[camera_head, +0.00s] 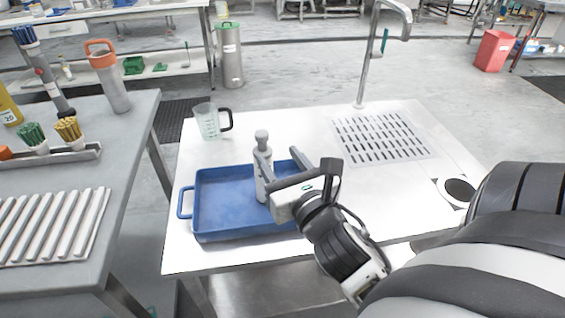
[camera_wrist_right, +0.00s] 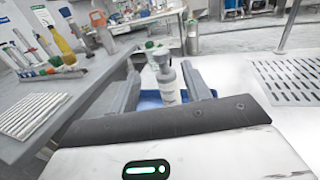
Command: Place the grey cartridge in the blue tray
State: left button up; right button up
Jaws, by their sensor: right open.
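The grey cartridge (camera_head: 263,187) stands upright in the blue tray (camera_head: 222,211), left of its middle in depth and near its right half. Its rounded knob shows above my right gripper (camera_head: 278,154). My right gripper is open, with its fingers pointing toward the cartridge and partly covering it. In the right wrist view the cartridge (camera_wrist_right: 168,86) shows upright between the two spread fingers (camera_wrist_right: 162,74), with a gap on its right side. I cannot tell whether a finger touches it. My left gripper is not in view.
A clear measuring jug (camera_head: 209,124) stands behind the tray. A drain grate (camera_head: 380,137) and a tap (camera_head: 362,75) are at the right of the white table. The grey bench (camera_head: 132,125) at left holds an orange-topped bottle (camera_head: 109,80) and a ribbed rack (camera_head: 55,225).

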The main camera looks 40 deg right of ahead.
jog(key=s+a+f+m+g+y, duration=0.3)
jog(key=a+f+m, duration=0.4)
jog(key=m, duration=0.8)
jog(key=s+a+f+m+g+y, duration=0.3)
jog(key=a+f+m, duration=0.5)
jog(key=f+m, duration=0.5)
jog(key=s+m+y, duration=0.1)
jog(key=m+y, duration=0.1)
jog(key=shift+a+m+g, duration=0.25)
jog(key=shift+m+g, duration=0.15)
